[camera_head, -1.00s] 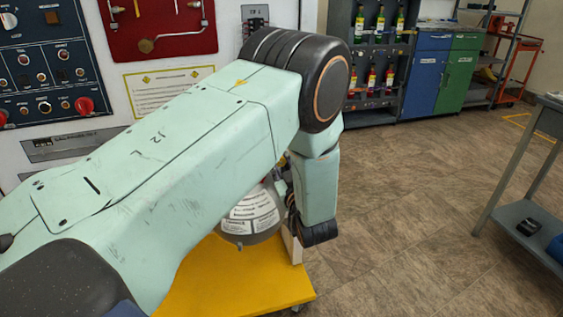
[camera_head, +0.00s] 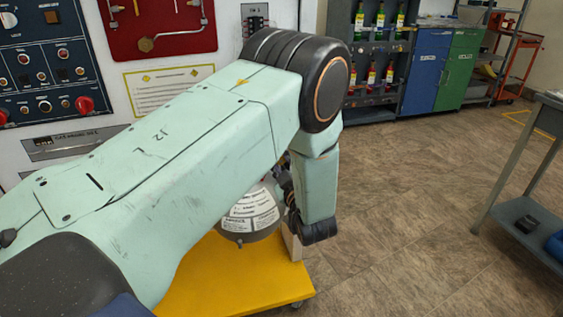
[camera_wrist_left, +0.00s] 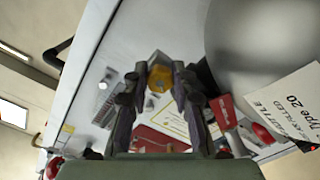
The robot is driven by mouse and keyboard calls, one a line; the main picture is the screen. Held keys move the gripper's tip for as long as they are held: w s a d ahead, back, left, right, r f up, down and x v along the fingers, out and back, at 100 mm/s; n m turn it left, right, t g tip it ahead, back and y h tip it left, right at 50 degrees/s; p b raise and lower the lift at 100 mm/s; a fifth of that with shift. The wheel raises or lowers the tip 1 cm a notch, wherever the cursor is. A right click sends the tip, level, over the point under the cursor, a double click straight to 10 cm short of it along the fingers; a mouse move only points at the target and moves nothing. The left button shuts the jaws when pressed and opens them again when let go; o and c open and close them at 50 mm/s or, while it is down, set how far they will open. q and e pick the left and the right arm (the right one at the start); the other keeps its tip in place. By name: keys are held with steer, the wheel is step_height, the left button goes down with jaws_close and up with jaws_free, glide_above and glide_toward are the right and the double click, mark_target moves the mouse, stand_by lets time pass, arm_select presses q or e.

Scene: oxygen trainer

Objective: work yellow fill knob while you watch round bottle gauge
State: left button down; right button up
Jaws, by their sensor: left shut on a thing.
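The round grey bottle (camera_head: 247,224) with white labels sits low behind my left arm in the head view, which hides its upper part. In the left wrist view the bottle (camera_wrist_left: 265,45) fills the upper right. The yellow fill knob (camera_wrist_left: 159,78) is between the two fingertips of my left gripper (camera_wrist_left: 158,82), which is shut on it. In the head view this gripper (camera_head: 285,186) is mostly hidden by my arm. The bottle gauge cannot be made out in either view. My right gripper is not in view.
The bottle is on a yellow cart (camera_head: 215,280). Behind is a white panel with knobs (camera_head: 45,70) and a red board (camera_head: 160,28). A rack of small bottles (camera_head: 375,45) and blue and green cabinets (camera_head: 460,70) stand at the back. A metal table (camera_head: 520,210) is at right. The floor between is clear.

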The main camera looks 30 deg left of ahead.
arm_select(q)
steer(key=shift+f, duration=0.1)
steer(key=c, duration=1.4)
jaws_free()
steer(key=shift+o, duration=0.2)
steer(key=v, duration=0.7)
steer(key=shift+s+d, duration=0.15)
steer(key=shift+s, duration=0.05)
